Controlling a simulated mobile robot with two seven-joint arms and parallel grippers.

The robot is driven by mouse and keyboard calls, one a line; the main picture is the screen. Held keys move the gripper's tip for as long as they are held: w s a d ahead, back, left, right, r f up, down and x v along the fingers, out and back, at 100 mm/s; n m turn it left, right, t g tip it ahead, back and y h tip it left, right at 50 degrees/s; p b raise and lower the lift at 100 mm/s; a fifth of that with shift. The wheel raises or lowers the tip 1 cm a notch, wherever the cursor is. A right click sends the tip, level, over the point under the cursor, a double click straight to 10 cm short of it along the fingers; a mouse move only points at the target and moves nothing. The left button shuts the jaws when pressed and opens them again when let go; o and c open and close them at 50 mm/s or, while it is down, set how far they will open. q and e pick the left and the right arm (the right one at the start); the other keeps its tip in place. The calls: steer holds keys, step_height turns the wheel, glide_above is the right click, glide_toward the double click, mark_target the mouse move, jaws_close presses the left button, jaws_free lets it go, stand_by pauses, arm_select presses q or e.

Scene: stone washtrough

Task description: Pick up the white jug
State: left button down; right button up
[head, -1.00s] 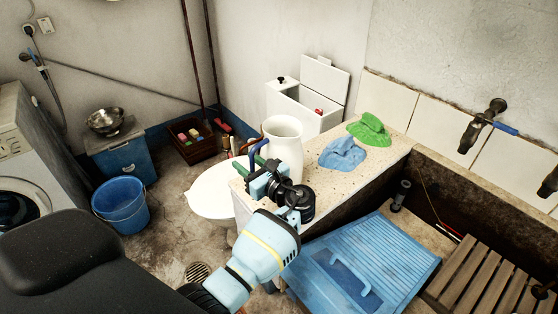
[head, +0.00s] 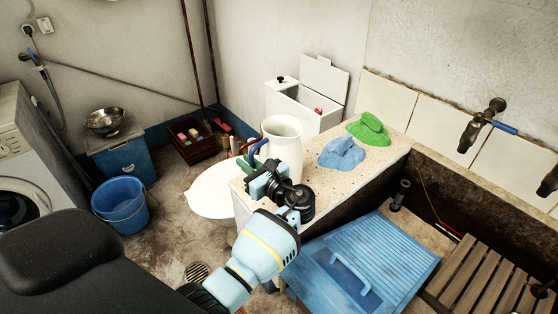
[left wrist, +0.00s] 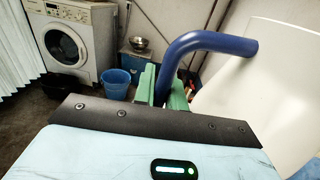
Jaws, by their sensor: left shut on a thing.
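The white jug (head: 284,158) stands upright at the near left end of the speckled stone ledge (head: 345,180); part of its base is hidden by my gripper. Its blue handle (head: 256,150) points left. My left gripper (head: 248,164) is shut on the handle, beside the jug's body. In the left wrist view, its green fingertips (left wrist: 163,88) close around the lower part of the blue handle (left wrist: 210,42), with the white jug (left wrist: 262,85) at the right. My right gripper is in neither view.
A blue cloth (head: 342,152) and a green cloth (head: 370,130) lie right of the jug. A white box with a raised lid (head: 305,106) stands behind. A blue washboard (head: 365,265) lies in front of the ledge; a blue bucket (head: 121,203) stands on the floor at left.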

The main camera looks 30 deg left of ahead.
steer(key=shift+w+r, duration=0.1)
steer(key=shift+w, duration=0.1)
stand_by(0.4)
arm_select(q)
steer(key=shift+w+r, duration=0.15)
steer(key=shift+r, duration=0.15)
steer(key=shift+r, duration=0.1)
